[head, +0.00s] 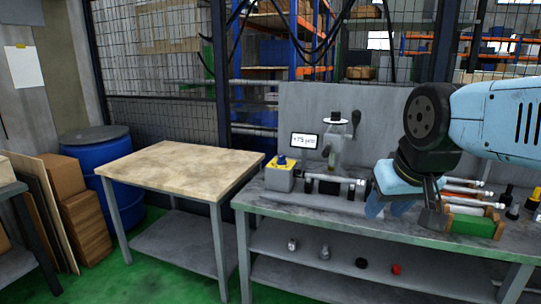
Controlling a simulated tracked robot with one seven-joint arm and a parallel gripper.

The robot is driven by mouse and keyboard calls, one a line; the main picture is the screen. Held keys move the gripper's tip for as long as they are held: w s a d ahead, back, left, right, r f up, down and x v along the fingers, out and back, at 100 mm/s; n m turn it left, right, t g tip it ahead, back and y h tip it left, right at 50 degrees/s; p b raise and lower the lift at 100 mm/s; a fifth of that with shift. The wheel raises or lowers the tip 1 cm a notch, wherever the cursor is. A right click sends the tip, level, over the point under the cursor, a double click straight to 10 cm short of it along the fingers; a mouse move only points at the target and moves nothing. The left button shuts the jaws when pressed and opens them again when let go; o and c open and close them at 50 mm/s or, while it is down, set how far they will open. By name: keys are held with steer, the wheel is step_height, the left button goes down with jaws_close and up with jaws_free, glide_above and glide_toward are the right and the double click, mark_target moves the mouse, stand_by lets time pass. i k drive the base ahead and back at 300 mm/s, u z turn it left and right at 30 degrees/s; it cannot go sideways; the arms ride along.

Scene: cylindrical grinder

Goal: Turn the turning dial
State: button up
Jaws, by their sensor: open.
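A small box with a yellow top and a dark blue knob (281,161) stands at the left end of the grey workbench; this knob looks like the turning dial. Beside it is the grinder (334,160), with a horizontal cylinder, an upright post and a small white display (304,140). My gripper (405,211) hangs from the light blue arm at the right, pointing down over the bench. It is open and well to the right of the knob, apart from it. Its fingers partly cover the bench behind.
Just right of my gripper is a green and wooden holder (473,226) with rods behind it. Several dark bottles stand farther right. A bare wooden-topped table (180,165) stands left of the bench. Small parts lie on the lower shelf (340,275). A grey panel backs the grinder.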

mark_target(282, 161)
steer(key=u, duration=0.6)
steer(key=i, duration=2.05)
steer(key=z, duration=0.65)
steer(key=k, duration=0.85)
steer(key=z, duration=0.25)
steer(key=i, duration=0.85)
steer(key=u, duration=0.1)
